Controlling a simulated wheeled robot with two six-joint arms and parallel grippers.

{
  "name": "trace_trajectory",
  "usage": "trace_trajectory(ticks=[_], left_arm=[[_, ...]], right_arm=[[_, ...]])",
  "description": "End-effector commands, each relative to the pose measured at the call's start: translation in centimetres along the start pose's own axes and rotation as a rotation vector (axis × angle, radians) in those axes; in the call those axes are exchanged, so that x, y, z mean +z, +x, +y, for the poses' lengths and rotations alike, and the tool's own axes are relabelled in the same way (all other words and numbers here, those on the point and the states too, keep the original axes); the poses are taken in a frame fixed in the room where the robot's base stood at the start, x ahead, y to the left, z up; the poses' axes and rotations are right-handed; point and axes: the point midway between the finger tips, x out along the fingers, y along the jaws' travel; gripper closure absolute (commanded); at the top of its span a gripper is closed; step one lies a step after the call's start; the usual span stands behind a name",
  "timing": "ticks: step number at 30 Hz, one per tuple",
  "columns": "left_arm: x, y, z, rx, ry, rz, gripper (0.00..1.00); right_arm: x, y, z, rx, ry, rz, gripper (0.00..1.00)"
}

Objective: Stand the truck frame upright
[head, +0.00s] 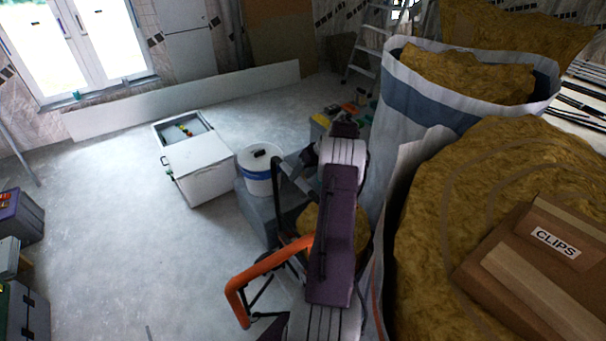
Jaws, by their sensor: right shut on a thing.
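The truck frame (238,291) shows as a bent orange tube with thin dark bars, low in the middle of the head view. It is tilted, and its far end is hidden behind my right arm. My right gripper (296,250), dark and partly covered by my purple and white arm, is shut on the orange tube near where it passes behind the arm. The fingertips are hard to make out. My left gripper is out of view.
A white bucket (259,177) and a white cabinet (198,164) stand beyond the frame. Large insulation bags (389,120) crowd the right, with a CLIPS box (535,265) on one. Toolboxes (20,220) stand at the left edge. The grey floor (130,240) between is clear.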

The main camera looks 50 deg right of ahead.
Motion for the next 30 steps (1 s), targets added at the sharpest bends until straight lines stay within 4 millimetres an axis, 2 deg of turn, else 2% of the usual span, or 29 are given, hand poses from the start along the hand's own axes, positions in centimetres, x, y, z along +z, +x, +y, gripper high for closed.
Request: trace_trajectory(ticks=[4, 10, 15, 19, 30], left_arm=[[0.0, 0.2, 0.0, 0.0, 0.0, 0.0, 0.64], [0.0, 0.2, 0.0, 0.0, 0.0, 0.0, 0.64], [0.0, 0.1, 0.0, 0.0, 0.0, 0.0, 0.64], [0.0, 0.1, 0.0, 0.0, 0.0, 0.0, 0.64], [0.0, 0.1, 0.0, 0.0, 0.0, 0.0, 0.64]], right_arm=[[0.0, -1.4, 0.2, 0.006, 0.0, 0.003, 0.52], [0.0, -6.1, 0.1, 0.008, 0.0, 0.004, 0.52], [0.0, -8.7, -0.1, 0.005, -0.001, 0.003, 0.52], [0.1, -9.2, -0.1, 0.004, 0.0, 0.002, 0.52], [0.1, -9.2, -0.1, 0.002, -0.001, 0.001, 0.52]])
